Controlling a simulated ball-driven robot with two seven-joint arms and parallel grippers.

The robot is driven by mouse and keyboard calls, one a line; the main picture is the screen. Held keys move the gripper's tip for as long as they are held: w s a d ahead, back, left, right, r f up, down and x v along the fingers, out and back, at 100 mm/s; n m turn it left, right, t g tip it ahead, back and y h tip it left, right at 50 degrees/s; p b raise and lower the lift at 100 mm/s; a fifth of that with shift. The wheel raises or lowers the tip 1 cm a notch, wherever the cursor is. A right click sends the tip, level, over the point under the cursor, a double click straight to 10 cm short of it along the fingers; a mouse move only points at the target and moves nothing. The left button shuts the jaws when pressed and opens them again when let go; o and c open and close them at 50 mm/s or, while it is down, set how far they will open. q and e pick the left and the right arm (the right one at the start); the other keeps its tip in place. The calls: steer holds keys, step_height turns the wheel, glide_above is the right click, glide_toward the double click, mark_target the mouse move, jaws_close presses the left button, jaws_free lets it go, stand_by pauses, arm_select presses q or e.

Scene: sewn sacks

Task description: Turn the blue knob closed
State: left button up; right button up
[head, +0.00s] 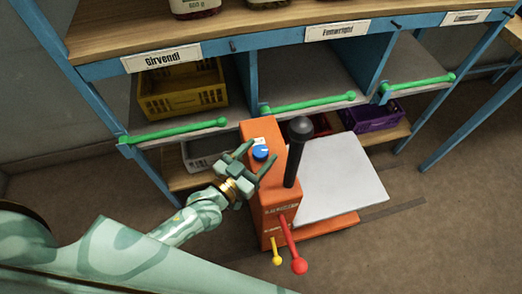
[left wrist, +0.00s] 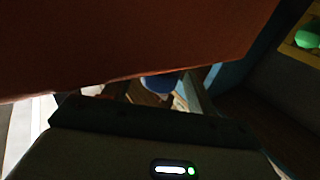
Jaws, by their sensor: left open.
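The blue knob (head: 260,152) sits on the upper face of an orange machine (head: 264,198), with a white marking on its top. My left gripper (head: 258,157) is open, with one finger on either side of the knob. I cannot tell whether the fingers touch it. In the left wrist view the knob (left wrist: 160,84) shows as a dark blue shape beyond the gripper, partly hidden below the dark orange machine body (left wrist: 130,40). My right gripper is not in view.
A red lever (head: 291,245) and a yellow lever (head: 276,250) stick out at the front. A white plate (head: 340,170) lies right. Behind stands a blue shelf with green rails (head: 308,102) and a yellow crate (head: 182,90).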

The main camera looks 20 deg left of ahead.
arm_select(q)
steer(key=shift+w+d, duration=0.25)
steer(key=shift+w, duration=0.3)
steer(key=c, duration=1)
